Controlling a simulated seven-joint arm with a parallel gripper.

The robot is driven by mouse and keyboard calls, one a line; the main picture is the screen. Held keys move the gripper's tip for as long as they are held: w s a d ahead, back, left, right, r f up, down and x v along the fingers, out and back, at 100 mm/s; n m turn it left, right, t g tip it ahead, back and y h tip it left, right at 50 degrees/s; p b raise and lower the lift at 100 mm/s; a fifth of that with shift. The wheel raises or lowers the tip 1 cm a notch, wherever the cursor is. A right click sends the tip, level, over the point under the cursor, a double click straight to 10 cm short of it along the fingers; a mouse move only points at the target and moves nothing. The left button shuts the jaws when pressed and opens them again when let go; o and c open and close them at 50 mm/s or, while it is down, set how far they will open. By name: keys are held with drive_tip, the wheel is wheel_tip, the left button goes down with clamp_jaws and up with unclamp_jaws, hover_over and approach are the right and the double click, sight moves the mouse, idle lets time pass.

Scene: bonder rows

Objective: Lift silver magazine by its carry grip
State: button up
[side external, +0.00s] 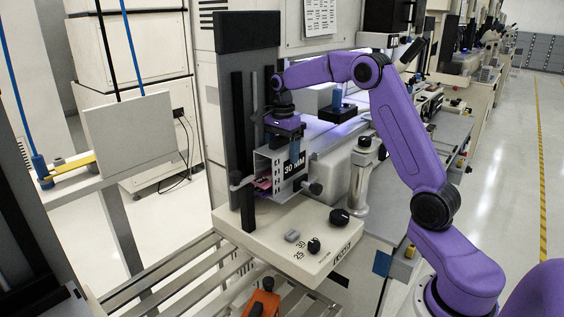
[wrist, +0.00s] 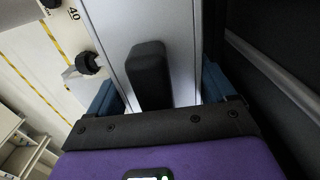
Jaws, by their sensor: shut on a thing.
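The silver magazine (side external: 268,164), a slotted box marked "30 MM", stands upright at the white loader unit, in front of its dark vertical rails. A pinkish piece (side external: 263,184) shows low in its open side. My gripper (side external: 285,128) points down at the magazine's top and hides most of it in the side view. In the wrist view, the magazine's pale top (wrist: 112,38) carries a black carry grip (wrist: 149,72). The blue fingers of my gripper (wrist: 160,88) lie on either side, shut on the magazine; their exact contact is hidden. I cannot tell whether the magazine's underside touches the loader.
The loader's white deck (side external: 262,225) carries more knobs and number marks. Dark rails (side external: 238,130) stand close behind on the left. A machine with a lit work area (side external: 350,127) is close on the right.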

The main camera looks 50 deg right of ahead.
wheel_tip(320, 180, up, 9)
drive_tip(key=shift+r, duration=0.2)
drive_tip(key=shift+s+r, duration=0.15)
drive_tip(key=shift+r, duration=0.6)
drive_tip(key=s+a+r+n, duration=0.2)
drive_tip(key=s+a+r, duration=0.1)
drive_tip(key=a+r, duration=0.35)
drive_tip(key=s+a+f+n, duration=0.15)
drive_tip(key=a+n, duration=0.55)
drive_tip(key=a, duration=0.7)
drive_tip(key=s+a+f+n, duration=0.1)
drive_tip(key=s+a+n, duration=0.2)
drive_tip(key=a+n, duration=0.85)
drive_tip(key=s+d+f+m, duration=0.1)
drive_tip(key=s+d+f, duration=0.2)
drive_tip(key=d+f, duration=0.5)
drive_tip(key=s+d+f+m, duration=0.1)
drive_tip(key=s+d+f, duration=0.2)
drive_tip(key=d+f, duration=0.6)
drive_tip(key=shift+s+d+f, duration=0.25)
drive_tip(key=shift+s+d, duration=0.1)
drive_tip(key=shift+d, duration=0.15)
